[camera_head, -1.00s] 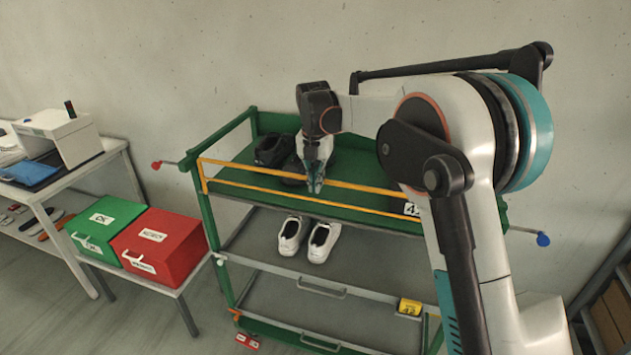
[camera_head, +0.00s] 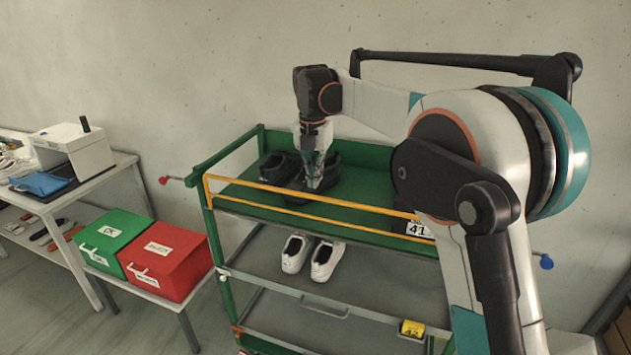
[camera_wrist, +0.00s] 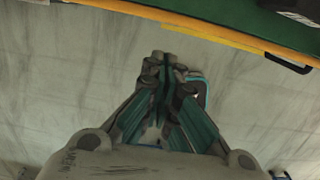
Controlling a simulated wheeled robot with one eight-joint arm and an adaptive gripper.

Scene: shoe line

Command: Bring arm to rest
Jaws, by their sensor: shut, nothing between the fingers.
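My gripper (camera_head: 314,186) is shut and empty. In the head view it hangs fingers down in front of the green cart's top shelf (camera_head: 372,188) and overlaps the black shoes (camera_head: 279,166) there. I cannot tell its exact height above the shelf from that view. In the wrist view my gripper (camera_wrist: 172,62) shows its fingers together, with grey floor beyond them and the yellow rail (camera_wrist: 190,28) near the top edge. My arm reaches in from the right of the head view.
A pair of white shoes (camera_head: 311,257) stands on the shelf below. A green box (camera_head: 112,236) and a red box (camera_head: 168,258) stand on a low table at the left. Behind them is a bench with a white machine (camera_head: 72,148). The wall is behind the cart.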

